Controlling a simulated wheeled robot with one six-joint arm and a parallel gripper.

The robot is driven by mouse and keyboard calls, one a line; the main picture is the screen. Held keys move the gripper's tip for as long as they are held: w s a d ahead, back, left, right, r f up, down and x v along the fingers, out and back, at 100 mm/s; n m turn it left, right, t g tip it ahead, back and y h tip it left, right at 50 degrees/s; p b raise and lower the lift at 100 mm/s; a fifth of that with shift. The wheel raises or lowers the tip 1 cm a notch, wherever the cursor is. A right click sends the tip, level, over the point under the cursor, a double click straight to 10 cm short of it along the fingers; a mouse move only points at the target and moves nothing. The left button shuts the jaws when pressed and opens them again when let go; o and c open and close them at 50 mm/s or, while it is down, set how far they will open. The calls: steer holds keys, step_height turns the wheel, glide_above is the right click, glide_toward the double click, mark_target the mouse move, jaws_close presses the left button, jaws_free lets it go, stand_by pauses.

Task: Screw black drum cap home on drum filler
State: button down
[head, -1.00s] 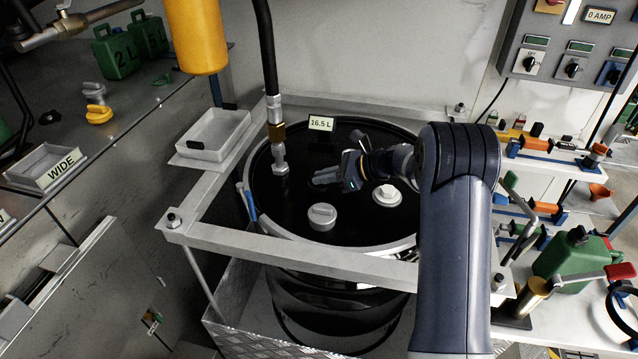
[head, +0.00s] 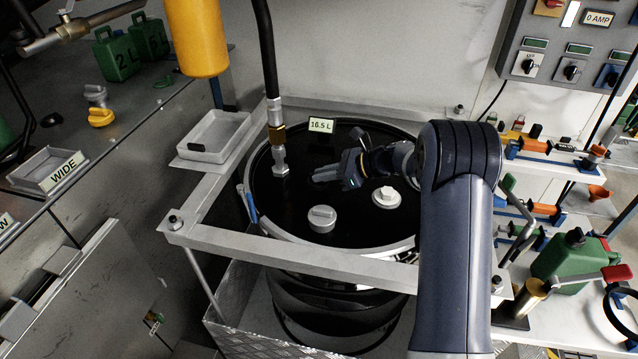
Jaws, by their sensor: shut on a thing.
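The strapped drum (head: 290,205) stands in the middle, with a glossy black top inside a square metal frame. My gripper (head: 326,174) is low over the drum top, its fingers pointing left. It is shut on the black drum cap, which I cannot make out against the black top. The drum filler is not clearly visible; it may be hidden under my gripper. I cannot tell how the cap sits on it.
On the drum top are a grey round cap (head: 321,218), a pale plug (head: 387,197) and a hose fitting (head: 279,160) with its hose rising. A "16.5 L" label (head: 321,125) stands behind. A white tray (head: 215,136) is at the frame's left corner.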

steer(key=shift+r+p, duration=1.3)
steer(key=shift+r, duration=0.7)
